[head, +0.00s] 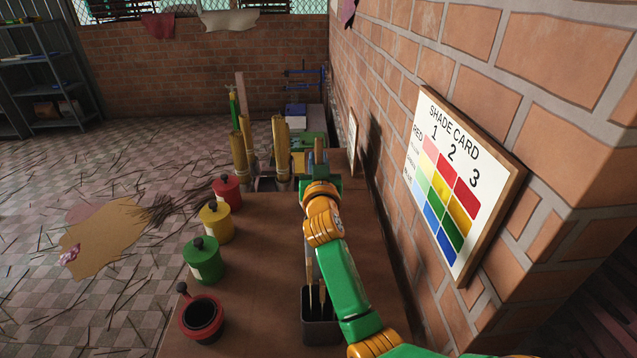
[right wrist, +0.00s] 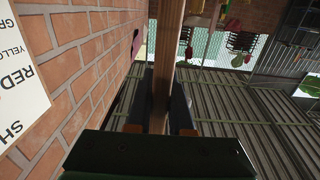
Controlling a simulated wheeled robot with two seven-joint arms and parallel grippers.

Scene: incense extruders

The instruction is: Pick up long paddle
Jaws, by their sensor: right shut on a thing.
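My right gripper (head: 318,158) is over the far part of the brown table, with its fingers pointing away from the head camera. In the right wrist view the gripper (right wrist: 171,112) is shut on a long, flat wooden piece, which I take to be the long paddle (right wrist: 171,50). It runs between the dark fingers and out past the top of the picture. In the head view the arm hides most of it. A dark holder (head: 320,332) at the table's near edge has thin wooden sticks standing in it, partly behind my arm. My left gripper is not in view.
Red (head: 228,190), yellow (head: 215,221) and green (head: 203,260) lidded pots and an open dark-filled red pot (head: 202,316) line the table's left edge. Bundles of sticks (head: 282,150) stand at the far end. A brick wall with a shade card (head: 455,180) bounds the right.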

